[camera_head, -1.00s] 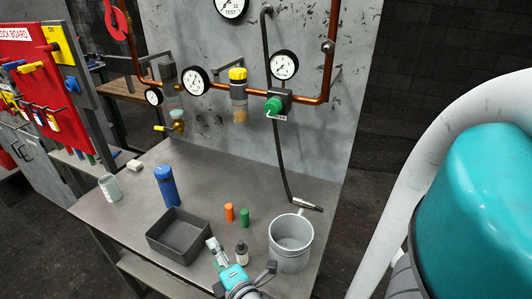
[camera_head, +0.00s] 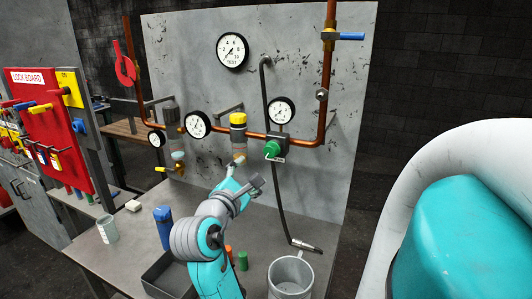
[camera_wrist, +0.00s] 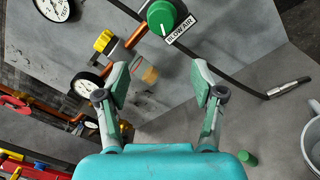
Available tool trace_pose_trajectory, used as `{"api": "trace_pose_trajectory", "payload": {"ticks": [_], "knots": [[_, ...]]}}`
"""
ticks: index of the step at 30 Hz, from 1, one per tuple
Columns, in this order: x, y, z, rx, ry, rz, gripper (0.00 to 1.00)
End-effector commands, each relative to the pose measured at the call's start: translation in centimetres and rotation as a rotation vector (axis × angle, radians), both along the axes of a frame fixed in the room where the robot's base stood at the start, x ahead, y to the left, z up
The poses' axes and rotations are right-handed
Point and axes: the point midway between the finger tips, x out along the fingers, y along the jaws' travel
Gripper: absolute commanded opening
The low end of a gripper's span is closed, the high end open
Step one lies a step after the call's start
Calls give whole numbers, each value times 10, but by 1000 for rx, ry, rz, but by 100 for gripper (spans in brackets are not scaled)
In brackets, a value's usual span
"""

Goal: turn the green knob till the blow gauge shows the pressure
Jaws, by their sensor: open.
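The green knob (camera_head: 272,148) sits on a grey valve body on the copper pipe across the panel. In the wrist view the knob (camera_wrist: 166,17), with a white pointer line, is at the top beside a "BLOW AIR" label (camera_wrist: 181,31). A round white gauge (camera_head: 281,111) stands just above the knob in the head view; its needle is too small to read. My gripper (camera_head: 250,187) is below and slightly left of the knob, apart from it. In the wrist view my gripper (camera_wrist: 162,84) has its fingers spread and empty, with the knob beyond the tips.
A yellow-capped regulator (camera_head: 238,119) and another gauge (camera_head: 198,125) are left of the knob. A black hose hangs from the valve to a nozzle (camera_head: 305,246). A bucket (camera_head: 291,277), a dark tray (camera_head: 163,277) and a blue cylinder (camera_head: 162,227) stand on the bench.

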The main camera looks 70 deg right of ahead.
Motion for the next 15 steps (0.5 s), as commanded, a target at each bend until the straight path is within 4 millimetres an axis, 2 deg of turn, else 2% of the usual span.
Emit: {"api": "trace_pose_trajectory", "payload": {"ticks": [3, 10, 15], "knots": [[-10, -5, 13, 10, 15, -53, 68], [-16, -13, 17, 16, 27, -79, 68], [-19, -35, 17, 16, 26, -80, 68]]}}
